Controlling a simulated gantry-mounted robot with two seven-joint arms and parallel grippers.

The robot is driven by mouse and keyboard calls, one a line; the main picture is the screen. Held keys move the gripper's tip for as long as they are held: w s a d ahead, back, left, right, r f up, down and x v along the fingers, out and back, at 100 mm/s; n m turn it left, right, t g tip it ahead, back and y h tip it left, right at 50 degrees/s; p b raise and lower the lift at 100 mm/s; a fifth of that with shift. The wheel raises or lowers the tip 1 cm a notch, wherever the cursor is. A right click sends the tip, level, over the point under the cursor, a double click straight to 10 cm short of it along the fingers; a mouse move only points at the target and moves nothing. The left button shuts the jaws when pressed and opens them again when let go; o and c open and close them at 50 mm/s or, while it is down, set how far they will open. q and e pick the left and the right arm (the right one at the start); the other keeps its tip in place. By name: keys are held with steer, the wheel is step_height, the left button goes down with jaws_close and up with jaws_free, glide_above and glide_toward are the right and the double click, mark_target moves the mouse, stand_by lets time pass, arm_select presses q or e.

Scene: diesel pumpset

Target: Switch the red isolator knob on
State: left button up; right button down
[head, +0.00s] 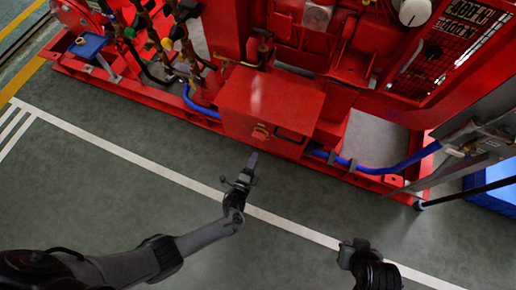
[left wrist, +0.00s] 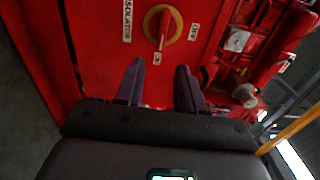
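The red isolator knob (head: 261,131) is on the front of a red box (head: 270,100) on the pumpset. In the left wrist view the knob (left wrist: 163,27) has a red bar handle on a yellow disc, beside a white ISOLATOR label (left wrist: 127,20). My left gripper (head: 252,160) is just short of the knob. In the left wrist view its fingers (left wrist: 159,75) are apart with nothing between them. My right gripper (head: 352,250) is low right, its fingers unclear.
Blue hoses (head: 365,165) run along the red base frame on both sides of the box. Valves and pipes (head: 165,45) stand at upper left. The grey floor (head: 120,190) with a white line is clear in front.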

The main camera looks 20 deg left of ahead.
arm_select(q)
steer(key=shift+s, duration=0.9)
